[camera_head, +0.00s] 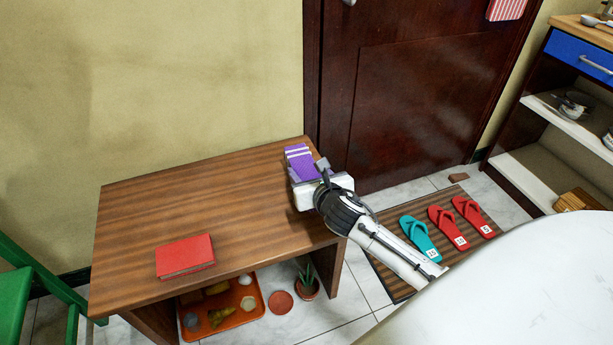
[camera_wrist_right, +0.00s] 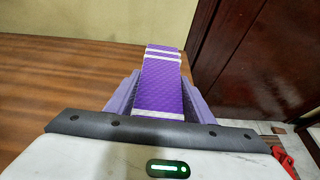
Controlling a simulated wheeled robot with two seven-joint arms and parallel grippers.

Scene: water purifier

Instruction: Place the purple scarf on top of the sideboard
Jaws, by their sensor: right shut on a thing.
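The purple scarf (camera_head: 298,158), folded with white stripes, is at the right end of the wooden sideboard (camera_head: 160,215), by the wall. My right gripper (camera_head: 312,172) reaches in from the right and is shut on the scarf. In the right wrist view the scarf (camera_wrist_right: 162,85) stretches away from me between the purple-grey fingers, over or on the wooden top (camera_wrist_right: 60,70). I cannot tell whether its underside touches the top. My left gripper is not in view.
A red book (camera_head: 185,256) lies at the sideboard's front left. Below are an orange tray (camera_head: 240,312) and a potted plant (camera_head: 306,280). A dark door (camera_head: 420,100) stands behind. Flip-flops (camera_head: 420,238) lie on a striped mat at right. The sideboard's middle is clear.

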